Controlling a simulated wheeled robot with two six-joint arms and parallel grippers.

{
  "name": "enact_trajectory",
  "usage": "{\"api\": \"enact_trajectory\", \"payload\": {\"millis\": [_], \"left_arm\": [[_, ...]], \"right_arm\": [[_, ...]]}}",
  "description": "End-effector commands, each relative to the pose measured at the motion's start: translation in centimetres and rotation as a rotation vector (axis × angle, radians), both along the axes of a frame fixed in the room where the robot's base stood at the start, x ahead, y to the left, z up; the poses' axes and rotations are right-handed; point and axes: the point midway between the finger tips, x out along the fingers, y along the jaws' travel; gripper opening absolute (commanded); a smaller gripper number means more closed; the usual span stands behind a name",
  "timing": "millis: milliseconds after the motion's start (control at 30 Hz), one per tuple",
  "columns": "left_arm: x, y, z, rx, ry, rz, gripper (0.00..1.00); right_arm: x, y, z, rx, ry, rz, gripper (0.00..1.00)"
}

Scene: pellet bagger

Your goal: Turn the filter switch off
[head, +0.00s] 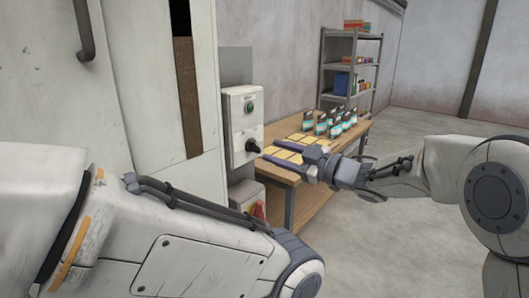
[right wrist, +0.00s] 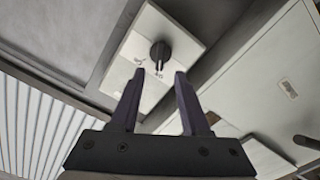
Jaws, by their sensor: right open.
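The filter switch looks to be the black rotary knob (head: 253,146) on the lower part of a pale control box (head: 236,134) fixed beside the tall cabinet. In the right wrist view the knob (right wrist: 160,50) stands on a white panel (right wrist: 178,27), with small markings beside it too small to read surely. My right gripper (head: 271,149) is open and empty, its dark fingers pointing at the box. In the right wrist view its fingertips (right wrist: 160,72) lie apart, with the knob just beyond the gap between them. My left gripper is out of view.
A green button (head: 249,107) sits above the knob. A wooden table (head: 291,176) with yellow pieces and several dark bags stands just right of the box. A lower box with a red and yellow part (head: 258,209) is below. A shelf (head: 342,67) stands behind; floor at right is clear.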

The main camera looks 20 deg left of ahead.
Motion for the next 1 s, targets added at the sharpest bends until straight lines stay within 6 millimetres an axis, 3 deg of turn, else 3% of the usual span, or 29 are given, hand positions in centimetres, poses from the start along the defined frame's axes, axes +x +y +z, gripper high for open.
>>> {"api": "enact_trajectory", "payload": {"millis": [100,300,733,867,1000], "left_arm": [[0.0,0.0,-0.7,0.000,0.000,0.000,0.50],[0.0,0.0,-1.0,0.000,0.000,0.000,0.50],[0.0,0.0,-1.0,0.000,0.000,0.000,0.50],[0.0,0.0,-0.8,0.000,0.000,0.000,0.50],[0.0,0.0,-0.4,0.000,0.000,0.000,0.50]], "right_arm": [[-0.7,-2.2,-0.2,0.000,0.000,-0.004,0.46],[-1.5,-4.2,-0.1,0.000,-0.001,-0.001,0.46],[-1.6,-4.5,0.0,-0.004,0.005,-0.016,0.46],[-1.1,-4.7,0.0,-0.032,0.044,-0.137,0.46],[-1.1,-6.6,-1.6,-0.112,0.177,-0.388,0.46]]}}
